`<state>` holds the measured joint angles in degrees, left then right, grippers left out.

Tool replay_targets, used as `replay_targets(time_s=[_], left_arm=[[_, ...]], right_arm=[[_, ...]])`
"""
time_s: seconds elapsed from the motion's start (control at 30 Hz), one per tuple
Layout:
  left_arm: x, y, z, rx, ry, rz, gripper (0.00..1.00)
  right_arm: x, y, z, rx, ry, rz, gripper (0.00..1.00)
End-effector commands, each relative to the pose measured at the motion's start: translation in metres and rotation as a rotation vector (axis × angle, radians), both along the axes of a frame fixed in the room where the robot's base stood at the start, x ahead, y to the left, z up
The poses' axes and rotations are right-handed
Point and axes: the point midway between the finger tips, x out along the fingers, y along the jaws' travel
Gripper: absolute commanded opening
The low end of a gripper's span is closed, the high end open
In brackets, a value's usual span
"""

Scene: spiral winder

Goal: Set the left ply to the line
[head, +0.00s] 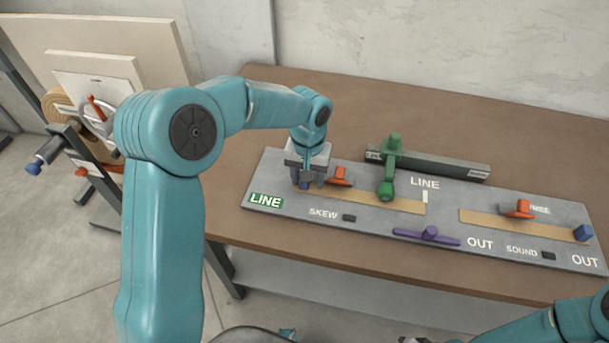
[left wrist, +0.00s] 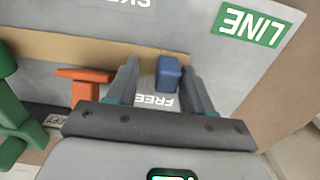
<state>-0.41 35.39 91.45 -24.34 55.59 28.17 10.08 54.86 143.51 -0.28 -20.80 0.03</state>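The left ply (head: 355,197) is a tan strip lying along the left half of the grey panel, its right end near the white mark under LINE (head: 425,196). A blue block (left wrist: 168,72) sits at its left end, above the word FREE. My left gripper (head: 306,184) is down over this end. In the left wrist view its open fingers (left wrist: 162,85) stand on either side of the blue block, with a clear gap on one side. An orange lever (head: 340,176) is just right of the gripper. My right arm shows at the lower right; its gripper is not visible.
A green lever (head: 388,175) on a dark bar crosses the ply. A purple handle (head: 430,234) lies at the panel's front. The right ply (head: 500,222) has its own orange lever (head: 518,209) and blue block (head: 583,232). A green LINE sign (head: 265,201) is at left.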

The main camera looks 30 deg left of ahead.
Motion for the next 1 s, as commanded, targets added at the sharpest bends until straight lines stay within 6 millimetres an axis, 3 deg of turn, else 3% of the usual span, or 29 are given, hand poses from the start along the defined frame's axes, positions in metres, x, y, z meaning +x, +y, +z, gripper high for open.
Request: replay_targets(time_s=[0.2, 0.33, 0.8, 1.0], left_arm=[[-0.001, 0.001, 0.001, 0.002, 0.001, 0.001, 0.51], [0.000, 0.001, 0.014, 0.002, -0.001, 0.001, 0.51], [0.001, 0.000, 0.131, 0.001, -0.002, 0.000, 0.51], [0.000, -0.001, 0.158, 0.002, 0.000, 0.000, 0.51]], right_arm=[[0.000, 0.000, 0.000, 0.000, 0.000, 0.000, 0.43], [0.000, 0.000, 0.001, 0.000, 0.000, 0.000, 0.43], [0.000, 0.000, 0.010, 0.000, 0.000, 0.000, 0.43], [0.000, 0.000, 0.013, 0.000, 0.000, 0.000, 0.43]])
